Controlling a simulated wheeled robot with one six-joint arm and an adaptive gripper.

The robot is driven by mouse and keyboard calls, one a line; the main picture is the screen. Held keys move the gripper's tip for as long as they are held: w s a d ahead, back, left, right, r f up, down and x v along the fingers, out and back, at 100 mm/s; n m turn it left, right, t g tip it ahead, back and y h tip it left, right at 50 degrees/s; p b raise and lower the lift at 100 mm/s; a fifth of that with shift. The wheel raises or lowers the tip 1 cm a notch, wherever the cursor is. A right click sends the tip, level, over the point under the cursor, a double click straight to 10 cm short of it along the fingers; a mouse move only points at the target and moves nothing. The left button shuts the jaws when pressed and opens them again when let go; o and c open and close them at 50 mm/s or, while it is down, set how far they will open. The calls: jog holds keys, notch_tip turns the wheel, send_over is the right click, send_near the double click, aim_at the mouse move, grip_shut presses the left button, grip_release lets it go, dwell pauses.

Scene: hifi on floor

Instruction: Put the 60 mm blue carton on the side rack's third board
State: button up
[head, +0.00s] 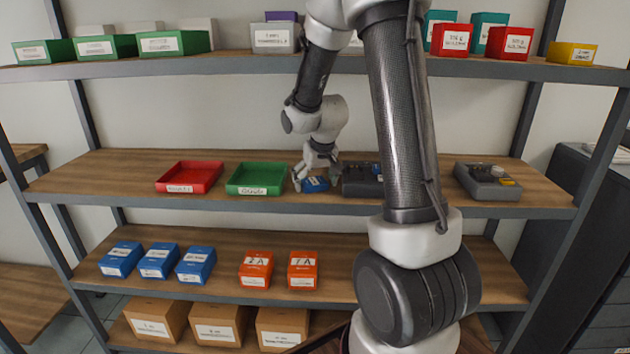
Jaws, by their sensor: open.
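A small blue carton (316,185) with a pale label lies on the main rack's middle board, right of the green tray. My gripper (315,178) is open right at this carton, with a finger to its left and the other at its upper right. I cannot tell whether the fingers touch it. Several blue cartons are in view, including a row (158,261) on the board below; their labels are too small to read. Part of a wooden rack (30,300) shows at the left edge, probably the side rack; its boards are mostly cut off.
A red tray (190,177) and a green tray (257,179) stand left of my gripper. The upper board (235,64) overhangs the middle one.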

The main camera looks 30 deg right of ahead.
jog(key=d+v, duration=0.1)
jog(key=v, duration=0.7)
jog(key=s+a+r, duration=0.2)
jog(key=s+r, duration=0.1)
jog(key=s, duration=0.5)
jog(key=s+a+r+n, duration=0.1)
jog(key=s+a+r, duration=0.2)
jog(key=s, duration=0.6)
jog(key=s+a+r+n, duration=0.1)
jog(key=s+a+r, duration=0.1)
jog(key=s, duration=0.6)
jog(key=shift+s+a+r+y, duration=0.3)
jog(key=shift+r+y, duration=0.1)
jog(key=shift+r, duration=0.35)
jog(key=shift+w, duration=0.1)
jog(key=shift+c, duration=0.3)
